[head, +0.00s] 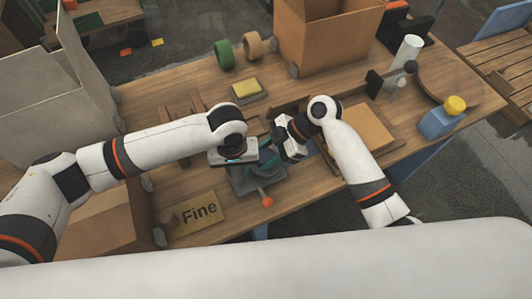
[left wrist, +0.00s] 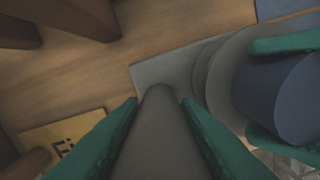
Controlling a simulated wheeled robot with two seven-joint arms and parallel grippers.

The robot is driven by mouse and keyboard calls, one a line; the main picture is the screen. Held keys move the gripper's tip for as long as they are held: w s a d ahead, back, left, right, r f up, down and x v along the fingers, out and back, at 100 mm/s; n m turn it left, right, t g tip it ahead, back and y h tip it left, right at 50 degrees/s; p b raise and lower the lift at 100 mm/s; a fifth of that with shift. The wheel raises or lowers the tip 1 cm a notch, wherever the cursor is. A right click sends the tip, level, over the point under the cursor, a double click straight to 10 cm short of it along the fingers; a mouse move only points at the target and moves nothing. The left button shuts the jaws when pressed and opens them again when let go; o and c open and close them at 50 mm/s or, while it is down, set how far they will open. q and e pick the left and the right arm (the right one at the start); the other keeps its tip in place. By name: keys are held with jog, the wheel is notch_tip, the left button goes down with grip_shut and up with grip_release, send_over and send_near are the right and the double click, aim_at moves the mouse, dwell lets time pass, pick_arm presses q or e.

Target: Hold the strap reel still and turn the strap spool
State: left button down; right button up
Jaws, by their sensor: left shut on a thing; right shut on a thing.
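The strap reel is a grey device with a flat base (head: 245,184) on the workbench, mostly hidden by my grippers in the head view. In the left wrist view, my left gripper (left wrist: 160,102) has its green fingers shut on either side of a grey rounded bar (left wrist: 158,135), apparently the reel's arm. Beside it, at the right, a dark blue cylinder (left wrist: 268,95), apparently the strap spool, sits against round grey discs (left wrist: 215,75). My right gripper (left wrist: 285,95) has green fingers shut around this cylinder from the right. In the head view, my right gripper (head: 277,150) is close beside my left one.
A red-orange knob (head: 267,202) sticks out at the front of the reel. A "Fine" sign (head: 198,214) lies front left. A yellow block on a pad (head: 246,90), green and tan rolls (head: 224,55) and a cardboard box (head: 320,35) stand behind.

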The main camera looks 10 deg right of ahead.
jog(key=shift+s, duration=0.1)
jog(key=m+t, duration=0.3)
jog(key=m, duration=0.1)
jog(key=shift+s+m+t, duration=0.1)
jog(key=shift+m+t, duration=0.3)
jog(key=m+t+h, duration=0.2)
jog(key=m+t, duration=0.2)
jog(key=m, duration=0.2)
dwell(0.4)
jog(key=o, duration=1)
jog(key=shift+c, duration=0.2)
